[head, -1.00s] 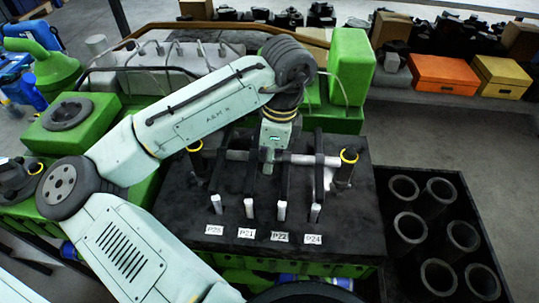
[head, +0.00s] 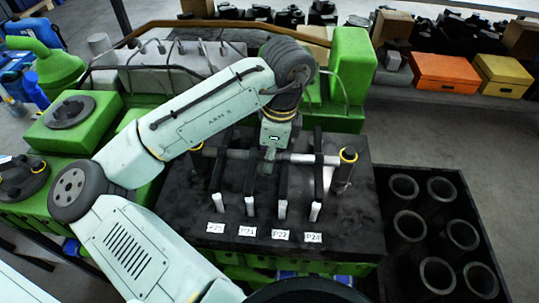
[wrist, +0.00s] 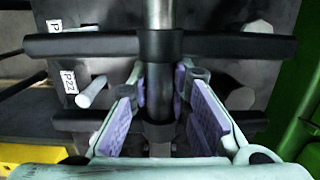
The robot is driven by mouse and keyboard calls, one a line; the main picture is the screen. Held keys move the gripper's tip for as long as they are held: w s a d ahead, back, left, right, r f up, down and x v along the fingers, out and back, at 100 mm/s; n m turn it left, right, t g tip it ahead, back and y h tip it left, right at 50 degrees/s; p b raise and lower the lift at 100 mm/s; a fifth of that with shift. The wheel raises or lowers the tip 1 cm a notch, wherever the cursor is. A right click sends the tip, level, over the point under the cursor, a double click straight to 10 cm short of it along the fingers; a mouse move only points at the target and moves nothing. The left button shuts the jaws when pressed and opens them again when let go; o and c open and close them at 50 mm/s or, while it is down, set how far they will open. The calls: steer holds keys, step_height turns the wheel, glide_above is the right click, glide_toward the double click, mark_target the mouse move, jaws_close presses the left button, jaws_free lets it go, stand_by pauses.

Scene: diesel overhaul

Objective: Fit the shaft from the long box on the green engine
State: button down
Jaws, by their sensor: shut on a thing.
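The grey shaft (head: 300,158) lies crosswise over the black top (head: 190,222) of the green engine (head: 345,115). Its ends are near two dark posts with yellow rings, left (head: 197,148) and right (head: 347,156). Whether it is seated there cannot be told. Several dark arms (head: 319,165) cross it. In the wrist view the shaft (wrist: 160,15) runs upright through the picture centre. My gripper (head: 268,166) is shut on the shaft near its middle; its purple pads (wrist: 165,90) flank a dark part of it. The long box cannot be made out.
Labels such as P22 (head: 280,234) line the front of the black top, by several pale rods (head: 282,209). A black crate (head: 385,215) of dark cylinders stands at right. Orange (head: 444,70) and yellow (head: 500,76) boxes lie behind. Open floor is right of the crate.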

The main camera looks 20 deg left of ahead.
steer(key=shift+f+b, duration=0.65)
steer(key=shift+f, duration=0.3)
stand_by(0.7)
stand_by(0.7)
steer(key=c, duration=1.4)
jaws_free()
steer(key=r, duration=0.4)
steer(key=d+r, duration=0.1)
steer(key=r, duration=0.7)
steer(key=shift+w+d, duration=0.2)
steer(key=shift+d, duration=0.05)
